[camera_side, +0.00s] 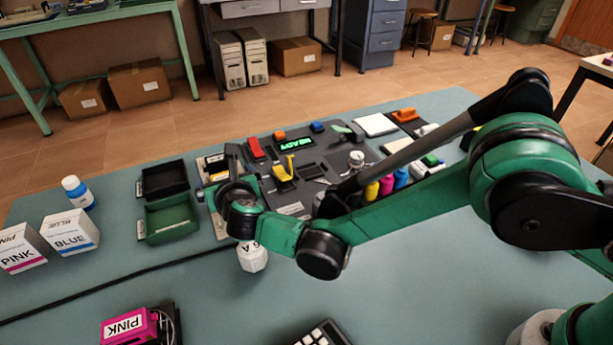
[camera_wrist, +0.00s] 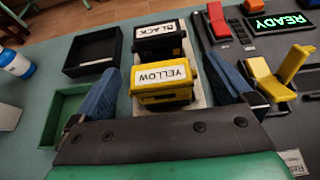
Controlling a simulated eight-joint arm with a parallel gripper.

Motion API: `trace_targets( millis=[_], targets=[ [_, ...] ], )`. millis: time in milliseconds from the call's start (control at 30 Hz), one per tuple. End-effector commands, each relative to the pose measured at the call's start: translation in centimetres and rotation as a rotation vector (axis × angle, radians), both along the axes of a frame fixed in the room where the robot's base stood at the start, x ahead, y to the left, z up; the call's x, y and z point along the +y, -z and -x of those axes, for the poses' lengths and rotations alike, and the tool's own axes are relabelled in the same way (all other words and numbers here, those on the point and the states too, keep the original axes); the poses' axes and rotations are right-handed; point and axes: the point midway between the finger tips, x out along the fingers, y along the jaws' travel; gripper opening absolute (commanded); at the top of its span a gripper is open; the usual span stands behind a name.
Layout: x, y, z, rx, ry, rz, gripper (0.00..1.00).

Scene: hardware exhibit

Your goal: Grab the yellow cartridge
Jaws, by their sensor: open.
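The yellow cartridge (camera_wrist: 163,94), with a white label reading YELLOW upside down, sits in a pale holder in the wrist view. A black cartridge (camera_wrist: 157,45) labelled BLACK sits just behind it. My gripper (camera_wrist: 165,78) is open, with one blue finger to the left and one to the right of the yellow cartridge. Gaps show on both sides, so neither finger appears to touch it. The near lower part of the cartridge is hidden by my gripper's dark plate. In the side view my gripper (camera_side: 232,192) is over the holder, largely covering the cartridges.
A black tray (camera_wrist: 92,69) and a green tray (camera_wrist: 52,136) lie left of the holder. A dark panel with a READY display (camera_wrist: 279,22), a red lever (camera_wrist: 218,20) and a yellow lever (camera_wrist: 296,62) is at right. A pink cartridge (camera_side: 130,326) lies at the front.

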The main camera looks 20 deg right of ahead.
Motion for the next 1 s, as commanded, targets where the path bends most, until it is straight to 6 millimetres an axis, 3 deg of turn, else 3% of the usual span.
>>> trace_targets(
  millis=[367, 633, 1000],
  targets=[
    [-0.03, 0.31, -0.79, 0.0, 0.0, -0.002, 1.0],
    [-0.03, 0.3, -0.77, 0.0, 0.0, -0.002, 0.23],
    [0.0, -0.27, -0.78, 0.0, 0.0, -0.002, 0.23]
  ],
)
